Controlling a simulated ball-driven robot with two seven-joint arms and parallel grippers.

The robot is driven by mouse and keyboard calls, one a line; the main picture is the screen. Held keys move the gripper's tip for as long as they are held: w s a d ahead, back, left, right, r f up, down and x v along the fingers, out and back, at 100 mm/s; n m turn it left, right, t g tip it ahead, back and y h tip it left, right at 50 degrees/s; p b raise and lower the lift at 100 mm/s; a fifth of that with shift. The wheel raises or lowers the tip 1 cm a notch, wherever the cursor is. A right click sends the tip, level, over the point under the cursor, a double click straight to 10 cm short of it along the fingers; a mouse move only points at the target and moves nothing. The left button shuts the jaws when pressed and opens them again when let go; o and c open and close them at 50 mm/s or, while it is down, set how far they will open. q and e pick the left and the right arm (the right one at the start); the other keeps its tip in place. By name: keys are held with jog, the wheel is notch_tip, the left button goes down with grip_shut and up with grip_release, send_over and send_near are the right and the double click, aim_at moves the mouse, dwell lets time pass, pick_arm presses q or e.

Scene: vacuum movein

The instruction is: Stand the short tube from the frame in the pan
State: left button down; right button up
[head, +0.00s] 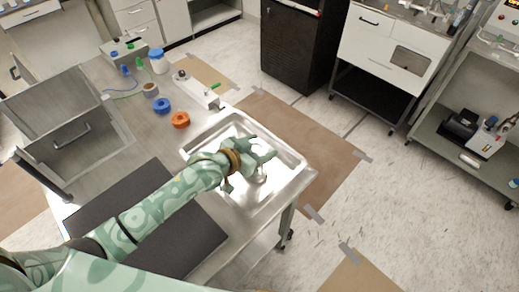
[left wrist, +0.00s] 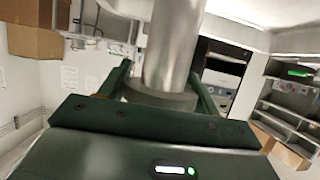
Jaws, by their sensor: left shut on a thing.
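The shallow silver metal pan (head: 294,178) lies on the right end of the steel cart. My left gripper (head: 262,158) is over the middle of the pan. In the left wrist view, my left gripper (left wrist: 163,90) is shut on a shiny metal tube (left wrist: 174,45), with one dark finger on each side. In the head view only a small bright piece of the tube (head: 262,176) shows below the fingers. I cannot tell whether its lower end touches the pan. My right gripper is not in view.
On the cart stand a blue ring (head: 162,106), an orange ring (head: 180,120), a white-and-blue bottle (head: 158,62) and a white device (head: 200,92). A dark mat (head: 150,215) lies at the front. A black cabinet (head: 297,45) stands behind, across open floor.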

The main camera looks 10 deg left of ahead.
pick_arm(q)
jog(key=shift+f, duration=0.25)
jog(key=shift+c, duration=1.6)
grip_release()
jog(key=shift+f, duration=0.1)
jog(key=shift+s+a+r, duration=0.25)
jog(key=shift+s, duration=0.05)
jog(key=p+v, duration=0.2)
jog(key=v, duration=0.9)
jog(key=shift+p, duration=0.3)
jog(key=shift+s, duration=0.1)
